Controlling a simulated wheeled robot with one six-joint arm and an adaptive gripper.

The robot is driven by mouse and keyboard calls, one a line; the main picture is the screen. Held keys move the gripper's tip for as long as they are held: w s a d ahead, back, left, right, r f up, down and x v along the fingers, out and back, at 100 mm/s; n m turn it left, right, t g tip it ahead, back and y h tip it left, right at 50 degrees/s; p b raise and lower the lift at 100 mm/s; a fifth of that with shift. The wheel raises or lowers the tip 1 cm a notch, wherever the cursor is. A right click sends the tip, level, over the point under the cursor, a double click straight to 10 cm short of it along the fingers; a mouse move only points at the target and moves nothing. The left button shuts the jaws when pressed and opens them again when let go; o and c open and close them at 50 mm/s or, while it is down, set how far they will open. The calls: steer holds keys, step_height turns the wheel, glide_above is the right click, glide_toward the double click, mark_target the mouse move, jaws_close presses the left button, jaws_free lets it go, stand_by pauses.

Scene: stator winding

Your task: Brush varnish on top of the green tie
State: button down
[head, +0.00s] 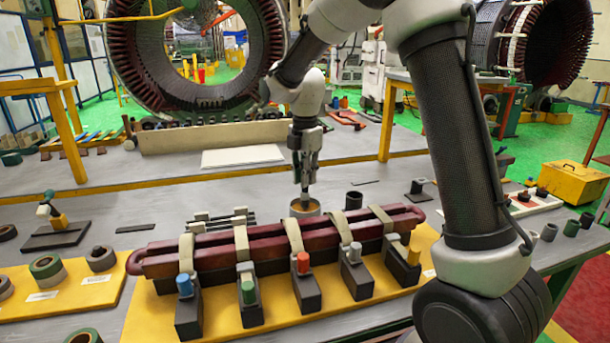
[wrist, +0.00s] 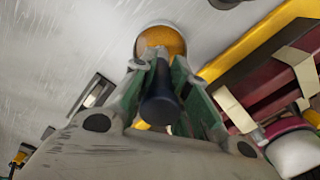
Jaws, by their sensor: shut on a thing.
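My gripper (head: 305,186) points down over a small pot (head: 304,212) of amber varnish behind the coil. It is shut on a dark-handled brush (wrist: 160,104); the brush end points at the pot (wrist: 146,30), and I cannot tell whether it touches the varnish. The green tie (head: 242,246) is a beige band around the dark red coil (head: 205,260), second from the left. A green-topped peg (head: 248,291) on a black block stands in front of it. The gripper is to the right of and behind this tie.
Other beige ties (head: 294,236) have blue, red, grey and yellow pegs in front. The coil rests on a yellow board (head: 350,312). Tape rolls (head: 47,268) lie at left. A dark cup (head: 354,200) stands right of the pot. Bare grey bench (head: 160,215) lies behind the coil.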

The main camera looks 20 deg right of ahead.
steer(key=shift+f, duration=0.45)
stand_by(1.1)
steer(key=shift+r, duration=3.55)
